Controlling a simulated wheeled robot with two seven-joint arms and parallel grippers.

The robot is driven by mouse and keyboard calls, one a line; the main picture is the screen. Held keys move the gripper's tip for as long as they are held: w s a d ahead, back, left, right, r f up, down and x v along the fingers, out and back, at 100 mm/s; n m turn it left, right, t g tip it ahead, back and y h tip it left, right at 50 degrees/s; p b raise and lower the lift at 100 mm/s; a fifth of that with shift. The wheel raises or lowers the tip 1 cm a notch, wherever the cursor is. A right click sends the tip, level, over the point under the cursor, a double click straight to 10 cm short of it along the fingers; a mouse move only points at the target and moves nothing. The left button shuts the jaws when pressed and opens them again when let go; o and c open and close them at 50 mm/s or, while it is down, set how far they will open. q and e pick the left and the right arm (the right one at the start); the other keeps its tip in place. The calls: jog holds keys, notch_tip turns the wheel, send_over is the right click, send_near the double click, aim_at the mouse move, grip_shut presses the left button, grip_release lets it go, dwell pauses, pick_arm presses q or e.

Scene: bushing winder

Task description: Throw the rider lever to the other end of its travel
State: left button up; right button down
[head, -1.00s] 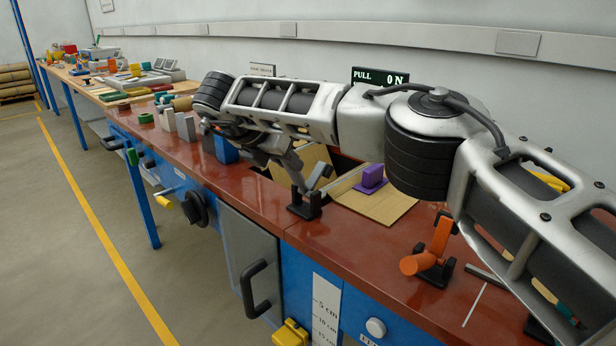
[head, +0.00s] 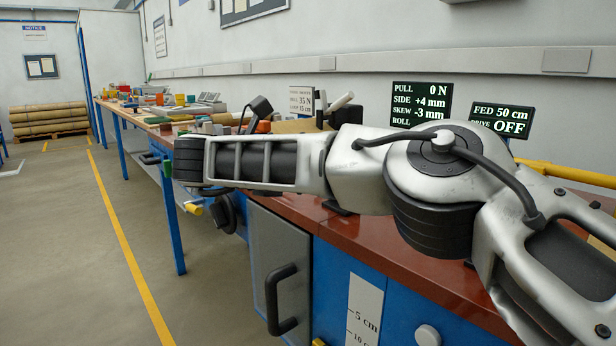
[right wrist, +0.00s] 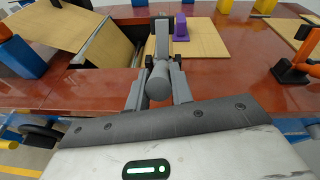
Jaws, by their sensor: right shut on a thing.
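In the right wrist view a grey lever with a round cylindrical grip (right wrist: 158,84) points toward the camera. Its shaft runs away from me to a black bracket at the edge of the red bench top. My right gripper (right wrist: 158,98) has its two grey fingers on either side of the grip and is shut on it. In the head view my right arm crosses the bench and hides the gripper and most of the lever. An orange lever (right wrist: 297,66) on a black mount stands apart at the right. My left gripper is in neither view.
A purple block (right wrist: 181,30) stands on a tan sheet (right wrist: 207,42) beyond the lever. A blue block (right wrist: 22,56) is at the left, beside a tilted tan panel (right wrist: 62,28). A display (head: 421,104) reads PULL 0 N. The floor at left is clear.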

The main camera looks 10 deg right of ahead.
dwell(0.3)
jog(key=c, duration=1.2)
grip_release()
jog(key=shift+c, duration=0.2)
jog(key=shift+a, duration=0.1)
jog(key=v, duration=0.7)
jog(key=shift+s+a, duration=0.15)
jog(key=shift+a, duration=0.05)
